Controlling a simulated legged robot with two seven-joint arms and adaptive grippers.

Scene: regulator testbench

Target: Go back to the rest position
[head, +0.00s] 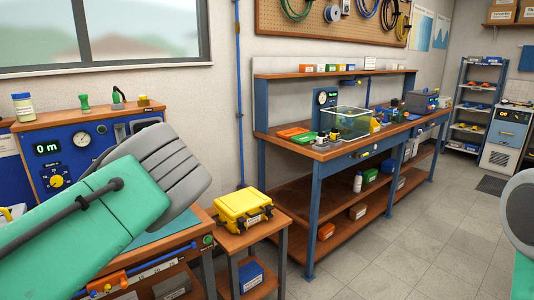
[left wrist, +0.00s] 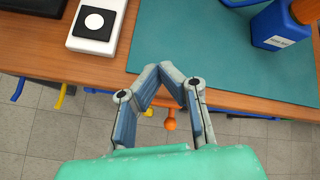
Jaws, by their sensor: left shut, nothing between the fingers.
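My left gripper (left wrist: 163,72) is shut and empty in the left wrist view. In the head view my green and grey left arm crosses in front of the test bench (head: 100,130) from the left, and the left gripper's fingers do not show. Part of my right arm shows at the right edge, with no right gripper visible.
A white block with a black square pad (left wrist: 95,20) and a blue bottle (left wrist: 278,28) stand near the left gripper. An orange knob (left wrist: 170,120) is below the edge. A yellow case (head: 243,208) sits on a side table. Open floor (head: 400,240) lies to the right.

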